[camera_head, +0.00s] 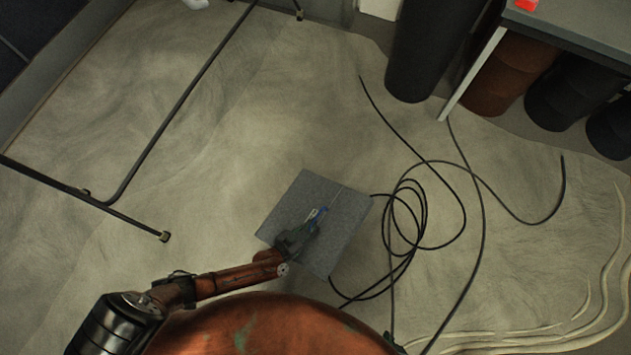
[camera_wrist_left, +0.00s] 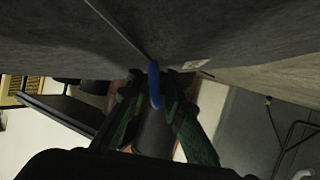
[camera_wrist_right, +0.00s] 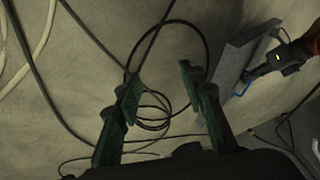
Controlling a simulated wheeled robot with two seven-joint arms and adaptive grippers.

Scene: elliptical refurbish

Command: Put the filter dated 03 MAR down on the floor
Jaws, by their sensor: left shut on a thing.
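The filter is a flat grey square panel (camera_head: 345,205) with a small blue tab (camera_head: 316,216) and a pale label beside it. The date on the label is too small to read. My left gripper (camera_head: 308,230) is shut on the filter at its blue tab. The left wrist view shows the tab (camera_wrist_left: 154,84) between the fingers and the panel (camera_wrist_left: 230,30) filling the top. The right wrist view shows the filter (camera_wrist_right: 232,68) tilted, at the right. I cannot tell whether it touches the floor. My right gripper (camera_wrist_right: 160,105) is open and empty.
A loose black cable (camera_head: 425,190) lies coiled on the bare floor (camera_head: 200,200) right of the filter. Dark pipes (camera_head: 165,120) run across the left. A dark cylinder (camera_head: 425,50), a table (camera_head: 590,35) and several drums (camera_head: 510,70) stand at the back right.

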